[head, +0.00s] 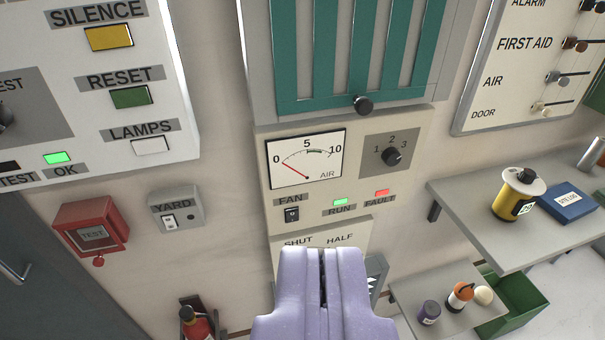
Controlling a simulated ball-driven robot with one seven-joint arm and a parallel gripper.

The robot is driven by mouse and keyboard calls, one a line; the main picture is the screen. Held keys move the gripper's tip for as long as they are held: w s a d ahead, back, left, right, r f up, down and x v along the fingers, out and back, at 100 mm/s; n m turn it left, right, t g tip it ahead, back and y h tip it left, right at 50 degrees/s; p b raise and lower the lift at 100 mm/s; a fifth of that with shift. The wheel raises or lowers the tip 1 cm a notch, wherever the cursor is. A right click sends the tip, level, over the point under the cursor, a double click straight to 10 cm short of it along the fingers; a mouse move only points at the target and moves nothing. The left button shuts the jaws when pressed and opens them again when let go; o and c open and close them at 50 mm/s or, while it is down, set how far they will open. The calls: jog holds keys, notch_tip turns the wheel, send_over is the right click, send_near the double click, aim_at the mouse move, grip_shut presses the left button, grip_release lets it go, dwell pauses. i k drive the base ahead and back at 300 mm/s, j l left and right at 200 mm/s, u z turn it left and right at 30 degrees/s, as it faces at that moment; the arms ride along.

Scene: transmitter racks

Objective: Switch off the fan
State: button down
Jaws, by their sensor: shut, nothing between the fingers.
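The fan switch (292,215) is a small black rocker under the FAN label on a cream panel (350,205). To its right, the green RUN lamp (340,202) and the red FAULT lamp (382,193) both look lit. Above are an AIR dial (306,159) with its red needle near 0, and a black rotary knob (392,155) marked 1, 2, 3. My gripper (323,252) is lilac, shut and empty. In the picture its tips lie below and right of the fan switch, over the SHUT/HALF plate, part of which they hide. Its distance from the panel is hard to tell.
A teal louvre (355,50) with a black knob (363,105) is above. A grey shelf (480,225) juts out at right. Bare wall lies left of the panel.

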aim_at(292, 216)
jog(key=i+j, duration=0.1)
jog(key=i, duration=0.4)
jog(key=i+j, duration=0.15)
jog(key=i, duration=0.35)
